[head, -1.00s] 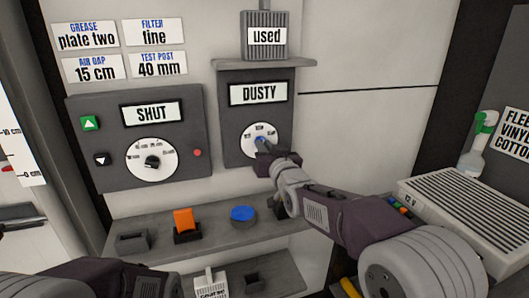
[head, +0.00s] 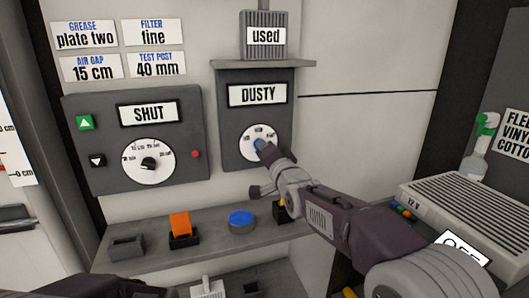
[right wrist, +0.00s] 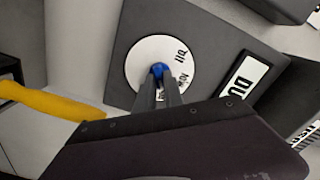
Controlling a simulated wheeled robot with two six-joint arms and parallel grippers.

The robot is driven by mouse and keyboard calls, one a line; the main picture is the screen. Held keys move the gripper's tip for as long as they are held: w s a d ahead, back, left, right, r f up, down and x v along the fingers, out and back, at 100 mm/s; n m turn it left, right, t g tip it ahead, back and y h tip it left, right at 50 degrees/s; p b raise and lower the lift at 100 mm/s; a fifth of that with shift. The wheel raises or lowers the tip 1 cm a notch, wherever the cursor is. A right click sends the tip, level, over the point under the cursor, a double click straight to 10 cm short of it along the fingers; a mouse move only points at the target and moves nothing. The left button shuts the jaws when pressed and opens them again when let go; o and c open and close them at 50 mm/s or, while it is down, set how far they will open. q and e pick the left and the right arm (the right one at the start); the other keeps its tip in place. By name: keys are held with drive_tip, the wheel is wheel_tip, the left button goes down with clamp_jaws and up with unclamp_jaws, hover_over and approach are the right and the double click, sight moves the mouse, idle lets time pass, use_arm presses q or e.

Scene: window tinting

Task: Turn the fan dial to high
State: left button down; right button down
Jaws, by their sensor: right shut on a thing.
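The fan dial is a blue knob (right wrist: 158,69) on a round white face (head: 251,137), set in a grey panel (head: 230,155) under a sign reading DUSTY (head: 257,94). My right gripper (head: 263,148) reaches it from the lower right. In the right wrist view its two fingers (right wrist: 158,84) are shut on the blue knob. The fingers and wrist cover part of the face, and the knob's pointer is hidden. Small labels show on the face, but I cannot tell which one the knob points to.
A second panel (head: 190,172) on the left has a SHUT sign, a black knob (head: 148,164) and a red light. A shelf (head: 205,240) below carries an orange block (head: 180,223) and a blue disc (head: 241,218). A grey ribbed unit (head: 460,205) stands at right.

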drive_tip(key=shift+f+m, duration=0.15)
drive_tip(key=shift+m, duration=0.35)
drive_tip(key=c, duration=1.4)
unclamp_jaws()
drive_tip(key=shift+c, duration=0.2)
drive_tip(key=v, duration=0.9)
drive_tip(key=shift+b, duration=0.35)
